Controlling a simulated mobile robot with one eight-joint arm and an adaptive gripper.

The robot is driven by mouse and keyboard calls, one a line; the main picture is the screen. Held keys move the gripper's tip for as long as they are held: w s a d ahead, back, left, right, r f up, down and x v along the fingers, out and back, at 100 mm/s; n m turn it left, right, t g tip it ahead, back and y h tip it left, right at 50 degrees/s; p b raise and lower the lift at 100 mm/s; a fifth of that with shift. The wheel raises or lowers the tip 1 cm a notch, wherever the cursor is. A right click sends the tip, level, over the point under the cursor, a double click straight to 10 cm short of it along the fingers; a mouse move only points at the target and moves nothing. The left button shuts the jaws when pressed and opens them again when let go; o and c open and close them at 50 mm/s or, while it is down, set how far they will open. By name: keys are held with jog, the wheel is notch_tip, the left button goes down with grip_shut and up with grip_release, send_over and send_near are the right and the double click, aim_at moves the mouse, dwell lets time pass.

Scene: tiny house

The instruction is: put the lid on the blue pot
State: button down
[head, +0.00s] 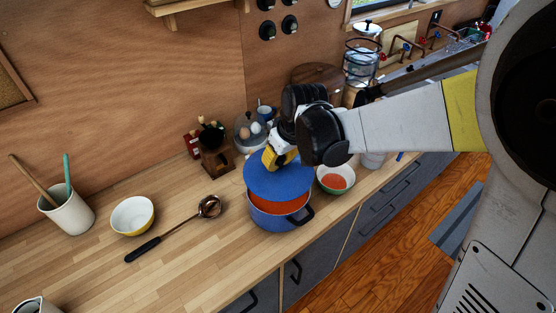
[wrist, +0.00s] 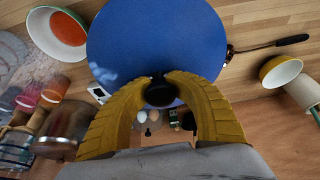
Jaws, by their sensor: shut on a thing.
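A blue pot (head: 275,216) with red-orange contents stands on the wooden counter in the head view. The round blue lid (head: 277,178) is above the pot and covers its back part, while the front of the opening shows. The lid fills the middle of the wrist view (wrist: 155,40) and hides the pot there. My gripper (head: 276,160) is above the lid, its yellow fingers pointing down. In the wrist view the fingers (wrist: 160,90) are shut on the lid's black knob (wrist: 160,93). The gap between lid and pot rim is hard to judge.
A bowl with red contents (head: 335,179) stands close to the pot's right. A ladle (head: 176,229), a yellow-white bowl (head: 133,215) and a utensil crock (head: 66,213) are on the left. Jars stand behind. Bare counter (head: 190,270) lies front left of the pot.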

notch_tip(320, 180, down, 6)
jog(key=b, duration=0.4)
jog(key=shift+w, duration=0.1)
jog(key=shift+f+b, duration=0.6)
jog(key=shift+b, duration=0.25)
dwell(1.9)
jog(key=c, duration=1.2)
grip_release()
jog(key=shift+d, duration=0.1)
jog(key=o, duration=0.6)
jog(key=shift+c, duration=0.2)
jog(key=shift+r, duration=0.1)
